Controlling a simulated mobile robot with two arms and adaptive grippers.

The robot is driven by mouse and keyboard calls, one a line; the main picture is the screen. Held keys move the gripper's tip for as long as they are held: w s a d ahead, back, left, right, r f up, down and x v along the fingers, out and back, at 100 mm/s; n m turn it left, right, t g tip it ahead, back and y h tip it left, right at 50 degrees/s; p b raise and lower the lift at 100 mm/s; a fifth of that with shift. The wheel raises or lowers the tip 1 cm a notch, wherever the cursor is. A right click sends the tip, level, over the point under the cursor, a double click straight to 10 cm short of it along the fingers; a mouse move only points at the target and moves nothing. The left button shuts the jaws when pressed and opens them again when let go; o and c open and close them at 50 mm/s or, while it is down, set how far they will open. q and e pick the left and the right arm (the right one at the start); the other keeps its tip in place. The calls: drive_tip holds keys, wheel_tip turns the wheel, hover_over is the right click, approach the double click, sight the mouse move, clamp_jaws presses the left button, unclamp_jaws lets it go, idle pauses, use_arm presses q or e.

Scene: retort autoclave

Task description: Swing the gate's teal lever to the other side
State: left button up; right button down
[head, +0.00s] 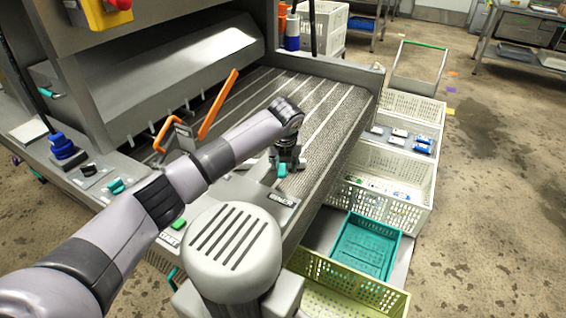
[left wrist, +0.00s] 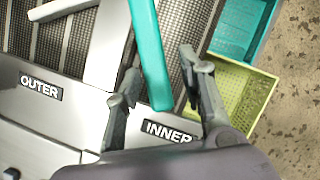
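The teal lever (left wrist: 152,50) lies toward the plate marked INNER (left wrist: 168,132) in the left wrist view. The plate marked OUTER (left wrist: 40,87) is to its left. In the head view only a short end of the lever (head: 282,170) shows below my left gripper (head: 287,160), and my arm hides the rest. In the left wrist view my left gripper (left wrist: 160,82) is open, with one finger on each side of the lever and small gaps showing. My right gripper is not in view.
An orange bar (head: 217,105) stands over the ribbed conveyor (head: 325,100) behind my arm. A panel with a small teal switch (head: 115,185) is at left. White crates (head: 385,185), a teal basket (head: 365,245) and a yellow-green crate (head: 350,285) stand along the right. Open floor lies beyond.

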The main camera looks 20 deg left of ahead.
use_arm(q)
drive_tip(key=shift+a, duration=0.1)
drive_tip(key=v, duration=1.2)
